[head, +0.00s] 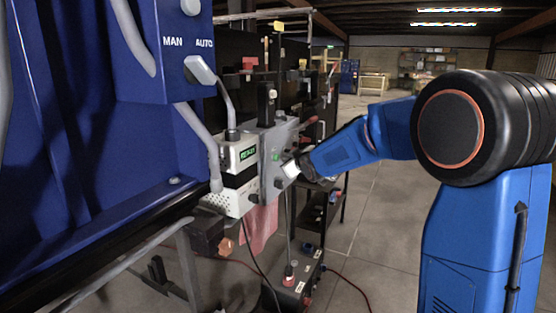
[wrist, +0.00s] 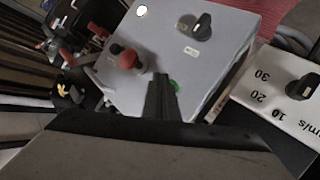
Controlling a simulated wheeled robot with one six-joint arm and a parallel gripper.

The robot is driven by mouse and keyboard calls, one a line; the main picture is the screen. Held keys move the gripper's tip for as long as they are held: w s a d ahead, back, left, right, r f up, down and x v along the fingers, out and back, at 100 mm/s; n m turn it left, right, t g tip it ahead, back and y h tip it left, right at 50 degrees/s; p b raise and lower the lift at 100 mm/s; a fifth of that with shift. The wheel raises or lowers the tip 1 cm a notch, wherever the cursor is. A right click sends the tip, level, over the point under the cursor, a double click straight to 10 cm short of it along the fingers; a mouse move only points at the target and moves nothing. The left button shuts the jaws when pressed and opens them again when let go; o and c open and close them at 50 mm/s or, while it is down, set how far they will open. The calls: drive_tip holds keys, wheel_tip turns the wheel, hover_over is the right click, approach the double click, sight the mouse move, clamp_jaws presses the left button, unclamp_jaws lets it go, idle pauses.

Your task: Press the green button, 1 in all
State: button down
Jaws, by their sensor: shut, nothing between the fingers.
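The green button (wrist: 174,85) is on the face of a grey control box (wrist: 218,62). In the wrist view it is partly hidden behind the tip of my gripper (wrist: 161,82). My gripper is shut and empty, its fingertips just beside the button in the picture. I cannot tell whether they touch it. In the head view the green button (head: 276,157) is a small green spot on the grey box (head: 267,144).
The box also carries a red knob (wrist: 128,59), a black rotary knob (wrist: 201,26) and a white round spot (wrist: 142,11). A white unit with a speed dial (wrist: 285,90) stands beside it. A blue cabinet (head: 75,110) fills the left; open floor (head: 375,240) lies right.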

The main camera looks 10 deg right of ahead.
drive_tip(key=shift+a, duration=0.15)
drive_tip(key=shift+w+a, duration=0.2)
